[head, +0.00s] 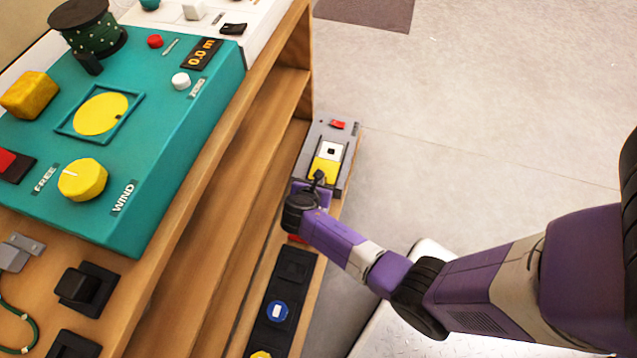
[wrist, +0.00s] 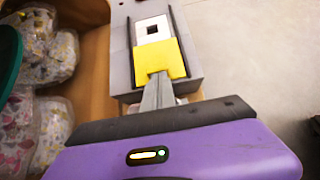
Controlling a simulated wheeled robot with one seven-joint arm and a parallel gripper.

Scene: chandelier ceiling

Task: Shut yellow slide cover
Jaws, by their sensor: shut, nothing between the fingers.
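The yellow slide cover (head: 322,172) sits in the track of a grey box (head: 346,136) on the low shelf; in the wrist view the cover (wrist: 161,55) lies in front of a white plate (wrist: 152,30) with a dark square opening. That opening is uncovered. My gripper (wrist: 160,76) is shut and empty, its fingertips at the near edge of the cover. They look in contact or nearly so; I cannot tell which. In the head view my gripper (head: 319,176) partly hides the cover's near end.
A red switch (head: 338,125) is at the box's far end. A teal panel (head: 150,150) with yellow knobs stands on the wooden bench to the left. Open floor (head: 450,130) lies right.

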